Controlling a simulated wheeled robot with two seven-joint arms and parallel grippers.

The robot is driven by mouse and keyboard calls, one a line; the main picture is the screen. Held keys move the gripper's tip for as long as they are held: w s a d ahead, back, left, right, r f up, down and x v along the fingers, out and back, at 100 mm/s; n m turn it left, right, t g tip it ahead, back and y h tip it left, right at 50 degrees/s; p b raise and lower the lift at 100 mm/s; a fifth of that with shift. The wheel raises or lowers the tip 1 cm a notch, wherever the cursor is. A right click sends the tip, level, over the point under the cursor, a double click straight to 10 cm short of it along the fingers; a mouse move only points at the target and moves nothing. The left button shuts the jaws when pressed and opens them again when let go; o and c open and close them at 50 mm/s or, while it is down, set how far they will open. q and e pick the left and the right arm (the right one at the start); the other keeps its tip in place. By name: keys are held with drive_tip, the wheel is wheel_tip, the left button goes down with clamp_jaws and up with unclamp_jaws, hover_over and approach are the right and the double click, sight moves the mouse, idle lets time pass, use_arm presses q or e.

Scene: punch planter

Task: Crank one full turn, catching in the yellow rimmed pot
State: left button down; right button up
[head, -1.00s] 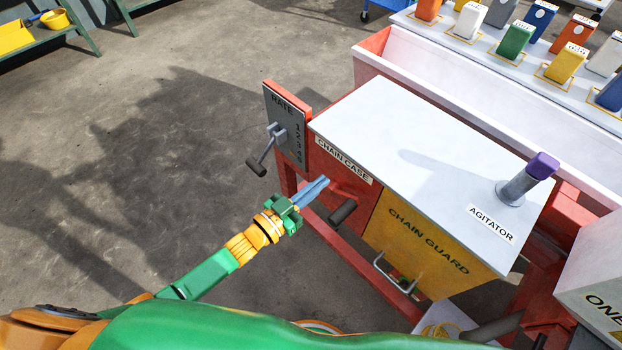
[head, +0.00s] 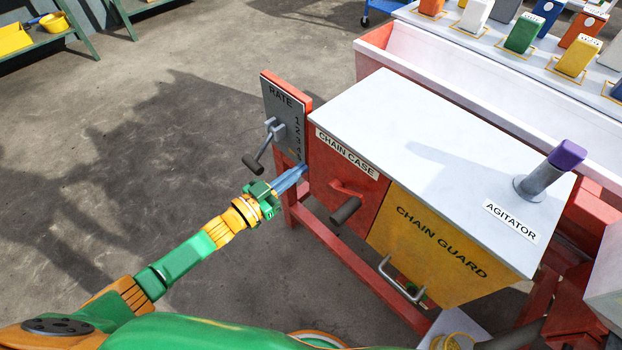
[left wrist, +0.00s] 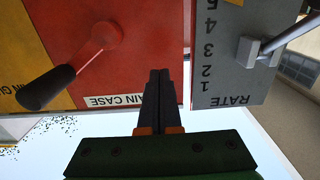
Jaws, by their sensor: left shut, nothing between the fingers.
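My left gripper (head: 304,169) is shut and empty. Its blue-grey fingers point at the gap between the rate plate and the red chain case (head: 350,178). In the left wrist view the closed fingers (left wrist: 160,74) lie over the chain case, beside its label. The crank, a red arm with a dark grip (head: 346,210), sticks out from the chain case to the right of my gripper, apart from it. The crank grip (left wrist: 46,88) is at the left in the left wrist view. A yellow-rimmed round thing (head: 458,341), probably the pot, is cut off at the bottom edge.
The grey rate plate (head: 283,120) carries numbers and a lever with a dark knob (head: 252,163), close to my gripper. The yellow chain guard (head: 430,245), a metal handle (head: 400,282) and the purple-topped agitator (head: 567,155) are farther right. Open floor lies left.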

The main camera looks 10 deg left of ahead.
use_arm(q)
drive_tip(key=p+v, duration=0.2)
drive_tip(key=v, duration=0.7)
drive_tip(key=shift+s+d+f, duration=0.2)
drive_tip(key=shift+s+f, duration=0.05)
drive_tip(key=shift+f, duration=0.2)
drive_tip(key=shift+p, duration=0.35)
